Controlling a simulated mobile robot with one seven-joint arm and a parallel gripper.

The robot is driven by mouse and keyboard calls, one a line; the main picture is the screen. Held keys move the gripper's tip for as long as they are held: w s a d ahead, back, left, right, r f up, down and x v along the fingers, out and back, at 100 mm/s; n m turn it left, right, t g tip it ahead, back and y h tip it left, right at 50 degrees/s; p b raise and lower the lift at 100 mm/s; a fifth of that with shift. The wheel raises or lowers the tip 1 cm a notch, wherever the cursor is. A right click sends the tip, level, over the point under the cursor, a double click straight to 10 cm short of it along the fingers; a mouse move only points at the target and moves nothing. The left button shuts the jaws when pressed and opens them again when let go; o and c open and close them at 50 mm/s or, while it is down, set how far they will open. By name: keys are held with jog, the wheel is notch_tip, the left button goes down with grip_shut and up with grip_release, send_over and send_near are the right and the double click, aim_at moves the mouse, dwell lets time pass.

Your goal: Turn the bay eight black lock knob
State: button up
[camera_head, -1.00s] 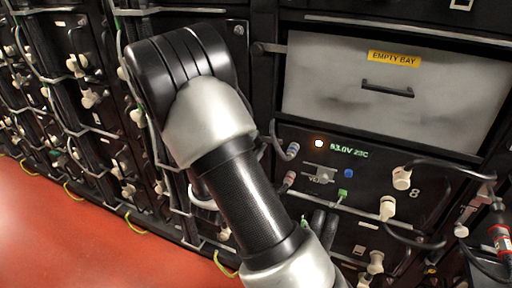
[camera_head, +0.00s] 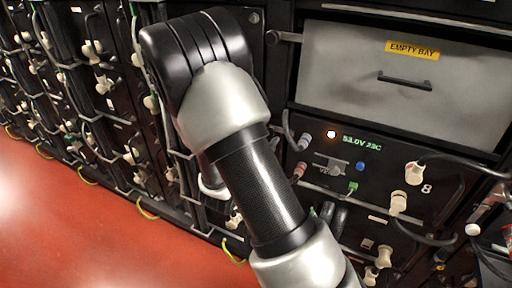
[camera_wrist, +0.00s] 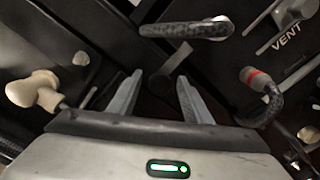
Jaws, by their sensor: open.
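Bay eight's black front panel (camera_head: 375,205), marked 8, is at the lower right of the head view, below a grey cover labelled EMPTY BAY. In the wrist view my gripper (camera_wrist: 160,76) is open, its two grey fingers apart and pointing at a dark panel. A dark, bar-like knob (camera_wrist: 169,73), which looks like the black lock knob, shows between and just beyond the fingertips. I cannot tell whether they touch it. My arm crosses the head view and hides the gripper and the knob there.
A red-ringed connector (camera_wrist: 254,77) with a bent cable is close on the right, near the VENT label. A cream plug (camera_wrist: 35,91) is on the left. The EMPTY BAY cover (camera_head: 345,60) has a handle. Red floor (camera_head: 80,220) is open at left.

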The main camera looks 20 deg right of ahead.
jog(key=p+v, duration=0.1)
jog(key=v, duration=1.5)
jog(key=shift+s+a+p, duration=0.3)
jog(key=shift+p, duration=0.05)
